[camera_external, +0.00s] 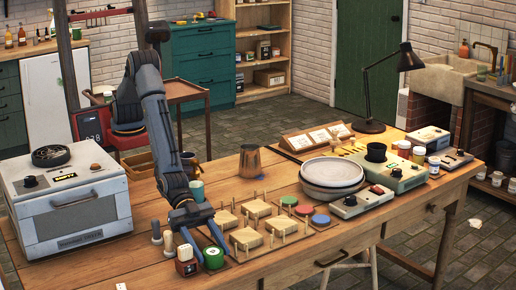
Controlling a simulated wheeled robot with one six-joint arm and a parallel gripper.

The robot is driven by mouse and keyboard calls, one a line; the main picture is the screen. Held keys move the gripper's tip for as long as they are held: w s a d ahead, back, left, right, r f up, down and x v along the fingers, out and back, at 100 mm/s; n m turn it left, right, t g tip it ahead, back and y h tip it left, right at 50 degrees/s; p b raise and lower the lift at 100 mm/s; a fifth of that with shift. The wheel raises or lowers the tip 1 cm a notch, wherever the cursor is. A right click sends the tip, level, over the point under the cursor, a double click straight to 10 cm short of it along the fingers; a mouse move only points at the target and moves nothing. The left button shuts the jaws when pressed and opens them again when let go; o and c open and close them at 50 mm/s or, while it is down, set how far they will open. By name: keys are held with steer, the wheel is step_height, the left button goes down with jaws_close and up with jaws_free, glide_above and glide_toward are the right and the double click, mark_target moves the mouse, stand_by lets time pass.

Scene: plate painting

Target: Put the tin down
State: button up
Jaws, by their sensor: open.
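A small round tin with a green top (213,258) stands upright near the front edge of the wooden table (150,268). My gripper (207,250) points down over it with its blue fingers apart. The tin shows just below and between the fingers. Whether a finger touches it, I cannot tell.
A small brown pot with a pale top (186,262) stands close left of the tin. Wooden blocks with pegs (247,238) and coloured discs (320,220) lie to the right. A white kiln-like box (70,205) fills the table's left end. Stacked plates (331,175) stand farther right.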

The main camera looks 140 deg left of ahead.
steer(key=v, duration=1)
steer(key=shift+s, duration=0.15)
steer(key=s+g, duration=0.2)
steer(key=s, duration=0.5)
steer(key=s+a+g, duration=0.1)
steer(key=s+g, duration=0.1)
steer(key=s, duration=0.5)
steer(key=s+m+g, duration=0.1)
steer(key=s+g, duration=0.2)
steer(key=s, duration=0.5)
steer(key=shift+a+f, duration=0.35)
steer(key=shift+a, duration=0.05)
steer(key=s+a+g, duration=0.1)
steer(key=s+g, duration=0.1)
steer(key=s, duration=0.6)
steer(key=s+a+g, duration=0.2)
steer(key=s, duration=0.7)
steer(key=s+a+g+y, duration=0.1)
steer(key=s+a+g, duration=0.1)
steer(key=s, duration=0.7)
steer(key=shift+a, duration=0.2)
steer(key=shift+w, duration=0.1)
steer(key=a+r+n+p, duration=0.1)
steer(key=a+r+p, duration=0.3)
steer(key=p, duration=0.4)
steer(key=shift+s+a+r+n, duration=0.2)
steer(key=shift+a+r+n, duration=0.2)
steer(key=shift+a, duration=0.45)
